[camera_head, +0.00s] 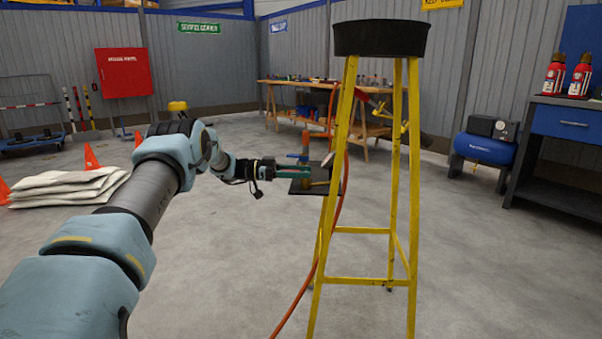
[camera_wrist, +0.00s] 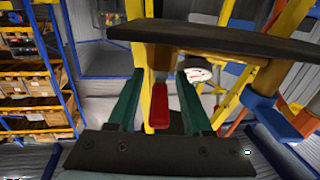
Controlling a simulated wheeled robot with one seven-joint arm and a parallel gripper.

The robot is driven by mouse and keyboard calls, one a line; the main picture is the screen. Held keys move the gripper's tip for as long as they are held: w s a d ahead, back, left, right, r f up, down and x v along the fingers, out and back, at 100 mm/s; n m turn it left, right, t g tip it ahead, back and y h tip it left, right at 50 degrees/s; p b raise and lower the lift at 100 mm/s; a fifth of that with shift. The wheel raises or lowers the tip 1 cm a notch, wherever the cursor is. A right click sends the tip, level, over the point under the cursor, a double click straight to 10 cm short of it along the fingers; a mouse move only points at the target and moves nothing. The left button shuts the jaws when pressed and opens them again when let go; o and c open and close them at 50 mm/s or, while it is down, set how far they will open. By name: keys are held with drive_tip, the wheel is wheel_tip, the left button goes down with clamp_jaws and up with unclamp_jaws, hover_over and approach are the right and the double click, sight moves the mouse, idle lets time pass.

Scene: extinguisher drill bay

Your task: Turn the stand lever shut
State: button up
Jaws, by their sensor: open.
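The yellow stand (camera_head: 394,190) carries a round black basin (camera_head: 381,40) on top. A small dark shelf (camera_head: 318,188) juts from its left side, with small fittings and a blue handle (camera_head: 297,156) by it. My gripper (camera_head: 300,172) is at this shelf, its fingers pointing right. In the wrist view its two green fingers (camera_wrist: 160,80) are apart. A red lever grip (camera_wrist: 161,105) shows between them, with space at both sides. A dark plate edge (camera_wrist: 225,46) crosses above the fingers. I cannot tell whether the fingers touch anything.
An orange hose (camera_head: 326,240) hangs down the stand's left leg to the floor. A wooden workbench (camera_head: 262,84) stands behind. A blue compressor (camera_head: 484,149) and a dark cabinet (camera_head: 565,125) are at the right. Folded sheets (camera_head: 65,188) lie at the left.

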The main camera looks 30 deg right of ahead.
drive_tip(key=v, duration=1)
drive_tip(key=shift+w+a, duration=0.2)
drive_tip(key=shift+a, duration=0.15)
